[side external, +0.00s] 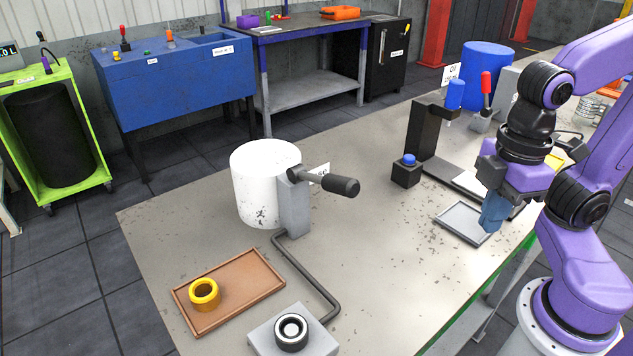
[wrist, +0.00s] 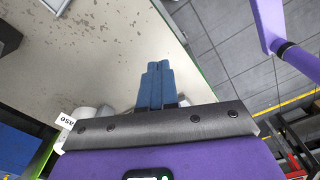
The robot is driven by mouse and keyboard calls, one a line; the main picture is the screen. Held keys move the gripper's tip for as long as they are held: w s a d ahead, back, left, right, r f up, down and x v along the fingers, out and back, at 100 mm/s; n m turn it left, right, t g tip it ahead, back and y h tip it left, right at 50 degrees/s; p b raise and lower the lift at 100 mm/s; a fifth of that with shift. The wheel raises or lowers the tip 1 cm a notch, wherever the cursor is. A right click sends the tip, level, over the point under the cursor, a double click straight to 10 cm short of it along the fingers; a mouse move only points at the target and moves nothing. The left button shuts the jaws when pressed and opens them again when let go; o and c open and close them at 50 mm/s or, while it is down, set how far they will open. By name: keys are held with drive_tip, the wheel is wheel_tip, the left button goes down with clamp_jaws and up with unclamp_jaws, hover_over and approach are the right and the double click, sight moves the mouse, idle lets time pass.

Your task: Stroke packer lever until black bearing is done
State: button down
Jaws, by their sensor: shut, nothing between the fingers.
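The packer is a white drum (side external: 262,180) with a grey block on its side, standing on the table in the side view. Its lever has a black grip (side external: 340,186) that points right. A bent pipe runs from the packer to a grey block (side external: 268,345) at the front. The black bearing (side external: 291,332), a ring with a pale centre, sits on that block. My gripper (side external: 491,222) is to the right, well apart from the lever, above the table near the grey tray. Its blue fingers are shut and empty, and show in the wrist view (wrist: 158,68).
A yellow ring (side external: 204,294) sits in a brown tray (side external: 262,281) at the front left. A grey tray (side external: 462,208) lies left of my gripper. Behind it stand a black press-like stand (side external: 424,135) and a black box with a blue button (side external: 407,172). Table between lever and gripper is mostly clear.

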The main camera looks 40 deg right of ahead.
wheel_tip(320, 180, up, 16)
drive_tip(key=w+a+m+t+y, duration=0.1)
drive_tip(key=w+a, duration=0.4)
drive_tip(key=w, duration=0.4)
drive_tip(key=w+a+t, duration=0.2)
drive_tip(key=w+a, duration=0.3)
drive_tip(key=w, duration=0.4)
drive_tip(key=w+a+t, duration=0.2)
drive_tip(key=w, duration=1)
drive_tip(key=shift+m, duration=0.3)
drive_tip(key=f, duration=0.4)
drive_tip(key=shift+d+f, duration=0.2)
drive_tip(key=shift+f, duration=0.2)
drive_tip(key=shift+f, duration=0.1)
hover_over(318, 176)
drive_tip(key=shift+w+f, duration=0.1)
drive_tip(key=shift+f, duration=3.95)
drive_tip(key=shift+f, duration=0.4)
